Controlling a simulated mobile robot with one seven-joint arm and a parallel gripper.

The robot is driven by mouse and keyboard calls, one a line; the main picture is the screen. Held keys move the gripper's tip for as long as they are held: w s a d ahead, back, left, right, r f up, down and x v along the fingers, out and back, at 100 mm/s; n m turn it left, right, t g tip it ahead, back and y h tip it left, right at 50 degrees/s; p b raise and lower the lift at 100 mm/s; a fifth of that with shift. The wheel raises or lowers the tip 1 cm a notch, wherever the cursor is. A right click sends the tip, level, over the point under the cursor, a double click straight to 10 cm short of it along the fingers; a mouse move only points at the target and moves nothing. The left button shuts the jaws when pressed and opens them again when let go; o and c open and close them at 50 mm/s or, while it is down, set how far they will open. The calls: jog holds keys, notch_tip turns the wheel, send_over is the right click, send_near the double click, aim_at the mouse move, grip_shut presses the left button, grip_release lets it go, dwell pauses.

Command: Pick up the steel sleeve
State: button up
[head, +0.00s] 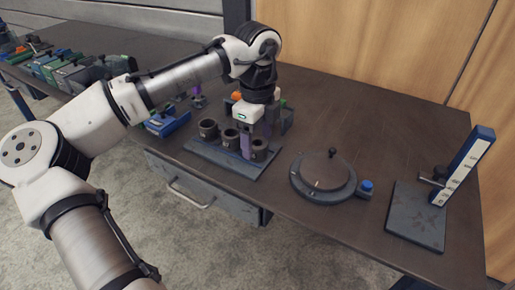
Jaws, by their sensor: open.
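Several short grey cylindrical sleeves stand upright in a row on a dark flat tray (232,165) near the front edge of the bench. One sleeve (208,128) is at the left, one (230,138) in the middle and one (260,151) at the right. I cannot tell from their looks which one is the steel sleeve. My gripper (256,147) points down at the right sleeve, with its purple fingers open. The fingers partly hide that sleeve, and I cannot tell whether they touch it.
A round dark plate (322,178) with a small knob stands right of the tray, a blue button (366,187) beside it. A blue upright scale (462,165) on a flat base is further right. A blue block (168,122) lies left of the tray. The right back bench is clear.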

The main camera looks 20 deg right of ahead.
notch_tip(320, 180, down, 2)
jog(key=shift+f, duration=0.15)
jog(key=c, duration=1.4)
